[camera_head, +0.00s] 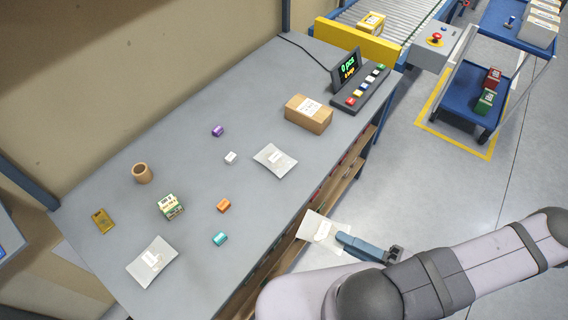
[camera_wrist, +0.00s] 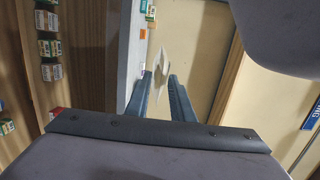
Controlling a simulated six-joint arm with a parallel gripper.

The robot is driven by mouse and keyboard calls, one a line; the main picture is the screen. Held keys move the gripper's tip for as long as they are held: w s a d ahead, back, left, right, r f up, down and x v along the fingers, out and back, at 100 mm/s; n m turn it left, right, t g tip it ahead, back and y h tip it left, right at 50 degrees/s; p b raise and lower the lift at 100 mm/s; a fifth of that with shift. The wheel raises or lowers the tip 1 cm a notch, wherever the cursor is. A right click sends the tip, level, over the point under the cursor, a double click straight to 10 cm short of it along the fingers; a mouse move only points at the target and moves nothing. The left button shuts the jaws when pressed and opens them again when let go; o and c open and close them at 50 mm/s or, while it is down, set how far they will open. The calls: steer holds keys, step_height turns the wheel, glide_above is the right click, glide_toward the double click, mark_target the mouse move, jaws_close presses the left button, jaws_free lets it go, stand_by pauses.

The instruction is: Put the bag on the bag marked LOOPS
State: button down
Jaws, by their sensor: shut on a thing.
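My gripper (camera_head: 341,239) is shut on a pale, flat bag (camera_head: 320,231) with a white label. It holds the bag beyond the table's front edge, at the lower right of the head view. In the wrist view the bag (camera_wrist: 158,68) shows nearly edge-on between the fingers (camera_wrist: 160,80). Two similar bags lie flat on the grey table (camera_head: 190,175): one bag (camera_head: 275,152) near the middle, another bag (camera_head: 143,271) at the front left. Both have white labels, too small to read, so I cannot tell which is marked LOOPS. The held bag is apart from both.
Small blocks, purple (camera_head: 218,131), white (camera_head: 230,158), orange (camera_head: 223,205) and teal (camera_head: 219,239), lie between the bags. A cup (camera_head: 142,174), a printed box (camera_head: 170,207) and a yellow item (camera_head: 103,221) stand left. A cardboard box (camera_head: 308,115) and display (camera_head: 346,68) are at the back right.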

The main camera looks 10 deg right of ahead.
mark_target(317, 236)
steer(key=w+a+f+n+g+y+b, duration=0.1)
steer(key=a+n+g, duration=0.1)
steer(key=w+a+f+n+g+y+b, duration=0.1)
steer(key=a+n+g+b, duration=0.1)
steer(key=g, duration=0.1)
steer(key=w+a+f+n+g+y+b, duration=0.1)
steer(key=w+a+n+g+b, duration=0.1)
steer(key=g, duration=0.1)
steer(key=shift+a+y, duration=0.25)
steer(key=shift+y, duration=0.05)
steer(key=w+a+b, duration=0.1)
steer(key=w+a, duration=0.1)
steer(key=w+a+r+b, duration=0.1)
steer(key=w+a, duration=0.1)
steer(key=w, duration=0.1)
steer(key=w+a+r+b, duration=0.1)
steer(key=w+a, duration=0.2)
steer(key=shift+w+r, duration=0.1)
steer(key=shift+r, duration=0.1)
steer(key=w+d+r+m+t+h, duration=0.3)
steer(key=w+r+m+t, duration=0.15)
steer(key=w, duration=0.25)
steer(key=w+d+r+m+t+h, duration=0.3)
steer(key=w+m+t, duration=0.1)
steer(key=w+t, duration=0.25)
steer(key=shift+f, duration=3.2)
steer(key=shift+f, duration=2.1)
steer(key=shift+f+b, duration=0.2)
steer(key=shift+b, duration=0.1)
